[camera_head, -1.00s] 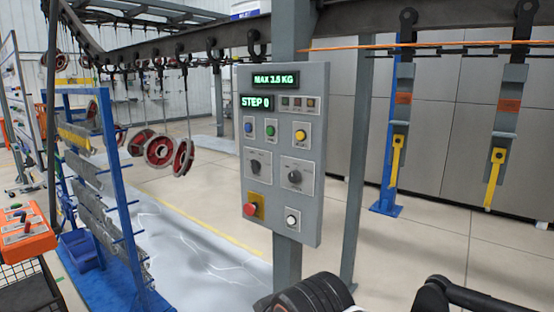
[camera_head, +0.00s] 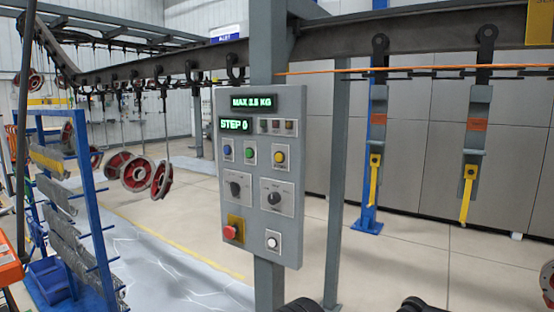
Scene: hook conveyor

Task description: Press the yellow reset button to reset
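The yellow reset button (camera_head: 280,157) sits on the right of the upper button row of a grey control panel (camera_head: 228,120), beside a green button (camera_head: 250,155) and a blue button (camera_head: 228,152). The panel stands upright on a grey post, slightly left of centre. My gripper's fingers cannot be made out.
Below the buttons are two rotary knobs, a red emergency button (camera_head: 232,232) and a white button (camera_head: 272,242). A blue rack (camera_head: 87,190) stands left. Red wheels (camera_head: 137,174) hang behind. Yellow-handled hooks (camera_head: 467,190) hang right. The floor before the right cabinets is open.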

